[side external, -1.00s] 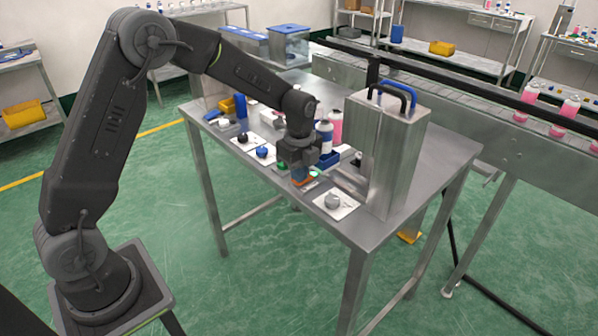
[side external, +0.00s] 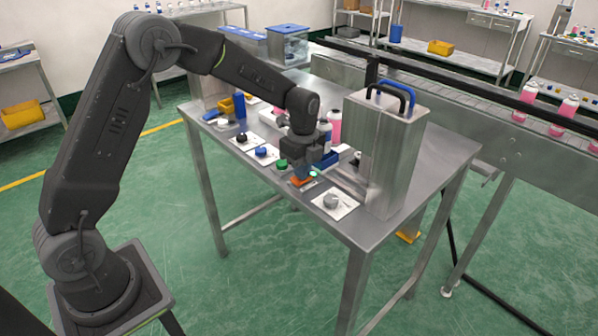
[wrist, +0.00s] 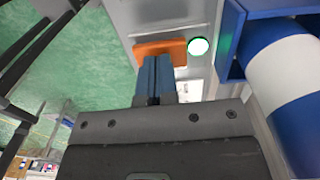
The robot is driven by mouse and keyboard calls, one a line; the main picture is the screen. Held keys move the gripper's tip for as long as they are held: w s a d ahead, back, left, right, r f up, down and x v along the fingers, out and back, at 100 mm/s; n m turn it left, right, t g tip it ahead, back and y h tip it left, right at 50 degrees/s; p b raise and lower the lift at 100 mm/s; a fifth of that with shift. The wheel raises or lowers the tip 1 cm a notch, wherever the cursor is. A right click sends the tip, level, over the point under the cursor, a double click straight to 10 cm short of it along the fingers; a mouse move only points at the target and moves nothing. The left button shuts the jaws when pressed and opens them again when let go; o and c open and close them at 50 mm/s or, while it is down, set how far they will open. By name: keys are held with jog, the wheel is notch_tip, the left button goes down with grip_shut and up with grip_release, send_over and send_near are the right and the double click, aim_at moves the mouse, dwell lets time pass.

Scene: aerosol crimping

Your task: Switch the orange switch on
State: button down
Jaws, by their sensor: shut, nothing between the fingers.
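The orange switch (side external: 302,181) sits near the front edge of the steel table, between a green knob and a grey knob. In the wrist view the orange switch (wrist: 160,50) lies just beyond my fingertips, partly hidden by them. A round lamp (wrist: 198,46) beside it glows green; it also shows as a small green spot in the side view (side external: 313,174). My gripper (wrist: 154,62) is shut and empty, its blue fingers together at the switch. In the side view my gripper (side external: 304,172) points down right over the switch. I cannot tell whether the fingers touch it.
A green knob (side external: 282,164), a blue knob (side external: 261,152) and a grey knob (side external: 331,200) stand along the front edge. A tall steel machine (side external: 385,155) rises close on the right. A blue and white bottle (wrist: 285,75) in a blue holder is close on the right.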

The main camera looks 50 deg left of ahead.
aim_at(297, 179)
jog(key=shift+r, duration=0.1)
notch_tip(297, 179, up, 14)
dwell(0.7)
jog(key=shift+w, duration=0.1)
jog(key=shift+s+a, duration=0.2)
jog(key=shift+s, duration=0.45)
jog(key=shift+f, duration=0.2)
notch_tip(297, 179, down, 14)
jog(key=shift+s, duration=0.1)
dwell(0.3)
